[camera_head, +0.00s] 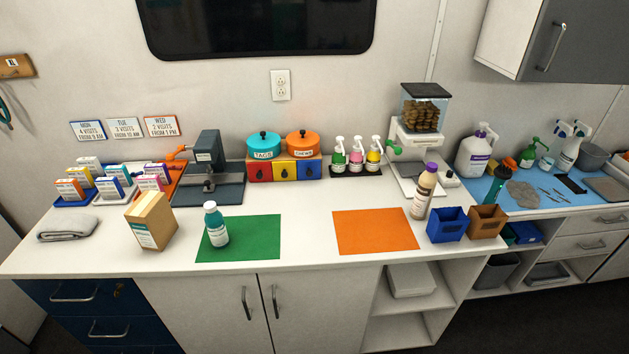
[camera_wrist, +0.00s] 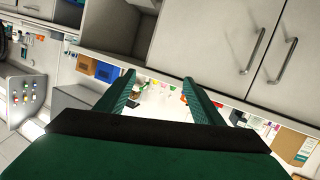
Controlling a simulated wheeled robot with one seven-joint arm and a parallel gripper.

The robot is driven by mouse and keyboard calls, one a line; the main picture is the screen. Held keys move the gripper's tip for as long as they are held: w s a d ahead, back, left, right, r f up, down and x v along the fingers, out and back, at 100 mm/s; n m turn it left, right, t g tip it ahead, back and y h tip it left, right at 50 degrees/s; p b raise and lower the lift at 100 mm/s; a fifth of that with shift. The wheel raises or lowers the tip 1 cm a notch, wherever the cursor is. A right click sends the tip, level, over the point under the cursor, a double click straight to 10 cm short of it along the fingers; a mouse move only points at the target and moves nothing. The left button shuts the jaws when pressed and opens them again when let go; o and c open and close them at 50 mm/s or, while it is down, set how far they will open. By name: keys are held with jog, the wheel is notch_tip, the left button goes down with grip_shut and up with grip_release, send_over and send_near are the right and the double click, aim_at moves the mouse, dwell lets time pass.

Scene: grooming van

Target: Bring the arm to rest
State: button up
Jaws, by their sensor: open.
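My gripper (camera_wrist: 160,92) shows in the wrist view. Its two green fingers are spread apart with nothing between them. The wrist view is tilted and shows cabinet doors (camera_wrist: 240,35) with bar handles beyond the fingers. In the head view neither my arm nor my gripper is visible. How near the gripper is to the counter (camera_head: 305,255) cannot be told.
A teal bottle (camera_head: 215,225) stands on a green mat (camera_head: 258,238); an orange mat (camera_head: 375,232) is bare. A cardboard box (camera_head: 150,222), a tan bottle (camera_head: 423,192), and blue (camera_head: 447,226) and brown (camera_head: 487,221) bins stand near the front. The counter between the mats is clear.

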jog(key=s+a+r+y, duration=0.1)
jog(key=s+a, duration=0.1)
jog(key=s, duration=0.4)
jog(key=s+a+r+n+y, duration=0.1)
jog(key=s+a, duration=0.2)
jog(key=s, duration=0.3)
jog(key=s+a+r+y, duration=0.1)
jog(key=s+a+y, duration=0.1)
jog(key=s, duration=0.4)
jog(key=shift+s+a+t, duration=0.2)
jog(key=shift+a+t, duration=0.1)
jog(key=shift+a, duration=0.3)
